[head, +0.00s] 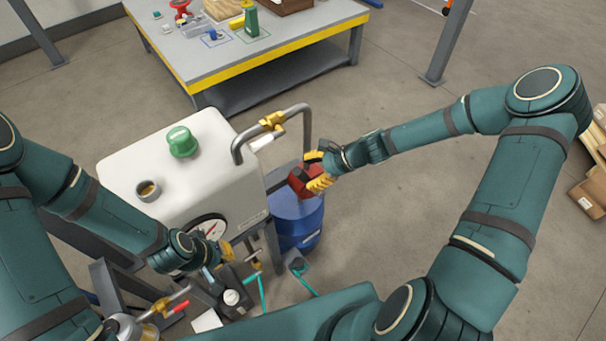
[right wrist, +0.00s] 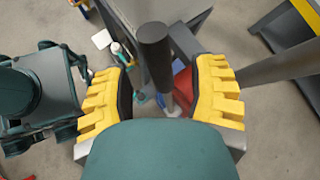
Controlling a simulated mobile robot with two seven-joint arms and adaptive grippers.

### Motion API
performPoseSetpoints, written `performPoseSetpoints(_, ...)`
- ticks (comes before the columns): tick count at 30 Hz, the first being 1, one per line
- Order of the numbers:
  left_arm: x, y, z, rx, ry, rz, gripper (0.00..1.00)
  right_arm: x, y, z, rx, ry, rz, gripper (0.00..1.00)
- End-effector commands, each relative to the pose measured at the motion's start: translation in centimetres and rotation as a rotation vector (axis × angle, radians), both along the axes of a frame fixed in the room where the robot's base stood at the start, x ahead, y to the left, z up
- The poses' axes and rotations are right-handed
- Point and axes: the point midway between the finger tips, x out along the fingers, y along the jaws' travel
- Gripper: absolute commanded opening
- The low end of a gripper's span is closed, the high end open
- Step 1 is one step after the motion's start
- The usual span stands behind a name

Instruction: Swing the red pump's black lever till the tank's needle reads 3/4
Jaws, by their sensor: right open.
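The red pump (head: 301,181) sits on top of the blue drum (head: 298,220), partly hidden by my right gripper (head: 317,170). In the right wrist view, my right gripper (right wrist: 163,85) is open, and the black lever (right wrist: 154,48) stands between its yellow fingers, apart from both. A red part of the pump (right wrist: 182,84) shows beyond it. The white tank (head: 130,165) carries a round gauge (head: 208,227) with a red needle; my left arm is close to it and the reading is too small to tell. My left gripper (head: 224,255) is below the gauge, its finger gap unclear.
A bent grey pipe with a yellow valve (head: 272,121) rises between tank and pump. A green cap (head: 182,141) and an open neck (head: 147,190) top the tank. A workbench (head: 235,60) stands behind. Floor right of the drum is clear.

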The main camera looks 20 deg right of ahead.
Motion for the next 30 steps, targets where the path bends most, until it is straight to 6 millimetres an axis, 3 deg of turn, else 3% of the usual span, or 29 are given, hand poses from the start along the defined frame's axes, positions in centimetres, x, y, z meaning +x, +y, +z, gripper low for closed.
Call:
performPoseSetpoints(6,0.0,0.0,0.0,0.000,0.000,0.000,0.00,-1.3,-3.4,2.9,-0.004,-0.002,-0.002,0.58)
performPoseSetpoints(12,0.0,0.0,0.0,0.000,0.000,0.000,0.00,-2.2,-5.4,4.7,-0.002,0.000,-0.003,0.58)
performPoseSetpoints(30,0.0,0.0,0.0,0.000,0.000,0.000,0.00,-2.6,-6.2,5.4,0.000,0.000,0.000,0.58)
